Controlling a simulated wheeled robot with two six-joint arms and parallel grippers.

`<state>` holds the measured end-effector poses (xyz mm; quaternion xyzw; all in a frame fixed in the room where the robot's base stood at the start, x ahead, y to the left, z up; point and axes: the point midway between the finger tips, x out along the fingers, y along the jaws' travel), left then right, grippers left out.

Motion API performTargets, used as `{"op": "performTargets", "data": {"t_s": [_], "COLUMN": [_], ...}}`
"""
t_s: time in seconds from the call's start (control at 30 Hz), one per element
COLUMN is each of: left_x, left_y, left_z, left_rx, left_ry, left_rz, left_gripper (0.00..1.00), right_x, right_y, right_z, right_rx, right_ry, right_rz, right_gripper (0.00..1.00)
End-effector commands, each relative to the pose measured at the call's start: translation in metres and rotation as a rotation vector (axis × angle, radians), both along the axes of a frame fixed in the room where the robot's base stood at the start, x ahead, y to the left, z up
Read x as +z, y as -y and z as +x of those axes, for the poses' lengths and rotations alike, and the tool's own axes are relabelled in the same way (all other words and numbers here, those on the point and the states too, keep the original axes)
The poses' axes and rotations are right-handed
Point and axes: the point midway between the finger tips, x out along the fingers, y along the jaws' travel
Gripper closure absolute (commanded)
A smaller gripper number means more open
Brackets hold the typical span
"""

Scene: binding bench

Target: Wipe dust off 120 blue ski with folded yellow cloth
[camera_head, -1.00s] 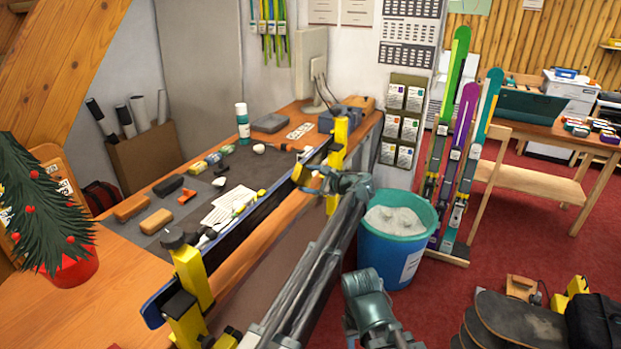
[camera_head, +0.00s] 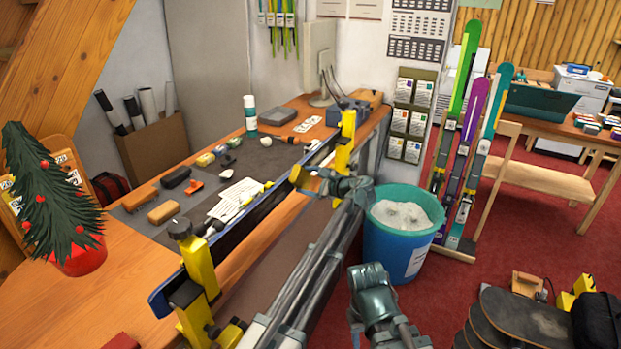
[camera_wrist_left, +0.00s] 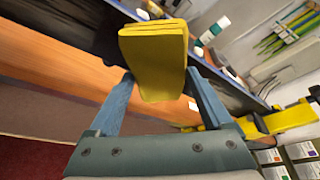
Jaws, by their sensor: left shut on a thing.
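The blue ski (camera_head: 255,213) is clamped lengthwise along the front of the bench, dark with a blue edge, in a near yellow vise (camera_head: 199,264) and a far yellow vise (camera_head: 345,140). My left gripper (camera_head: 318,182) is beside the ski, close to the far vise. It is shut on the folded yellow cloth (camera_head: 303,178). In the left wrist view the cloth (camera_wrist_left: 155,60) stands out between the two blue-grey fingers, with its far end toward the dark ski. I cannot tell whether it touches the ski. Dust is not discernible. My right gripper does not show.
The wooden bench (camera_head: 85,308) carries a dark mat, brushes, blocks and a white-capped bottle (camera_head: 250,116). A potted tree (camera_head: 80,262) stands at the left. A blue bin (camera_head: 385,240) stands right of the bench, with upright skis (camera_head: 465,130) behind it. Skateboards (camera_head: 520,320) lie at lower right.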

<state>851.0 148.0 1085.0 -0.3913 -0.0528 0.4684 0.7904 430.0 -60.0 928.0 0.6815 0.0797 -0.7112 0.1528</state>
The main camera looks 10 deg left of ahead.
Motion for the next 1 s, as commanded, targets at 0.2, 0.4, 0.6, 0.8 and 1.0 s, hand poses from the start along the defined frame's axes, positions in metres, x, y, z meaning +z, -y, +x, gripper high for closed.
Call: {"op": "performTargets", "data": {"t_s": [0.2,0.4,0.6,0.8,1.0], "left_x": [0.0,0.0,0.0,0.0,0.0], "left_y": [-0.002,-0.006,-0.013,-0.015,-0.016], "left_z": [-0.002,-0.014,-0.03,-0.036,-0.039], "left_rx": [0.002,0.001,0.001,0.002,0.002], "left_ry": [0.0,0.0,0.0,0.0,0.0], "left_rz": [0.001,0.0,0.0,0.001,0.001], "left_gripper": [0.61,0.61,0.61,0.61,0.61], "right_x": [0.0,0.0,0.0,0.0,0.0], "right_y": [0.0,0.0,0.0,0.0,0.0], "right_z": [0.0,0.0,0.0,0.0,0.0], "right_rx": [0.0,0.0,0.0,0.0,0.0], "right_ry": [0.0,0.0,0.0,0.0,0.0], "right_rz": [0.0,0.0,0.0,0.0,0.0], "right_gripper": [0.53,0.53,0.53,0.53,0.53]}}
